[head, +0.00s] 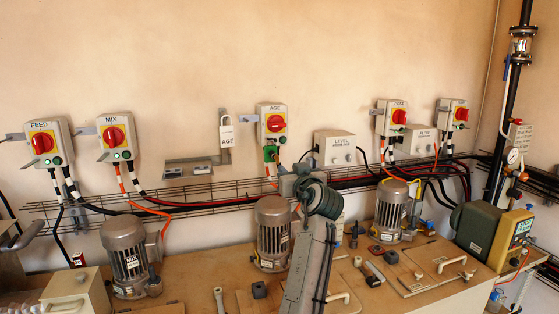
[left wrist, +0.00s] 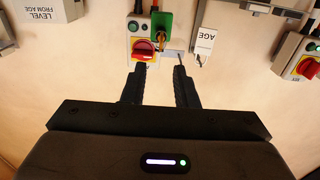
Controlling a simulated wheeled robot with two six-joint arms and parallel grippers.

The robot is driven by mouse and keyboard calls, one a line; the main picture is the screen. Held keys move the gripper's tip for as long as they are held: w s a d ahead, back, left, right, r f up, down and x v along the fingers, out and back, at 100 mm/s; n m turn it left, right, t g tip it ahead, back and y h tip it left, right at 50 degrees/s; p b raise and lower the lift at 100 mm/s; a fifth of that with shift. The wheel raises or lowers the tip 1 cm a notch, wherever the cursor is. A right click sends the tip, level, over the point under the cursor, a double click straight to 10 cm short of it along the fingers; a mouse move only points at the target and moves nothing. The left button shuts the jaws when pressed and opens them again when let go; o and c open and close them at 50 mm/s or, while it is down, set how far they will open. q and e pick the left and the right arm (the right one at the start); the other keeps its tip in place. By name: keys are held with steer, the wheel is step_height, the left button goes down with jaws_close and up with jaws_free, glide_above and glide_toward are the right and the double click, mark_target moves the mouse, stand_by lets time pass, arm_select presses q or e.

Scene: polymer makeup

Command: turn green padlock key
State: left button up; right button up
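The green padlock (head: 271,154) hangs at the lower part of the AGE switch box (head: 271,117), below its red and yellow knob. In the left wrist view, which is upside down, the green padlock (left wrist: 162,32) sits beyond my fingertips, beside the red knob (left wrist: 144,50). My right gripper is not in view.
A white AGE tag (head: 226,134) hangs left of the switch box. The LEVEL box (head: 334,147) is on the wall to the right. A wire cable tray (head: 200,195) with cables runs below. Motors stand on the bench, including one (head: 273,232) below the switch.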

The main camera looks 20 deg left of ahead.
mark_target(277, 159)
arm_select(q)
steer(key=p+x, duration=0.4)
steer(key=x, duration=0.5)
steer(key=shift+w+a, duration=0.2)
steer(key=shift+a, duration=0.05)
jaws_close()
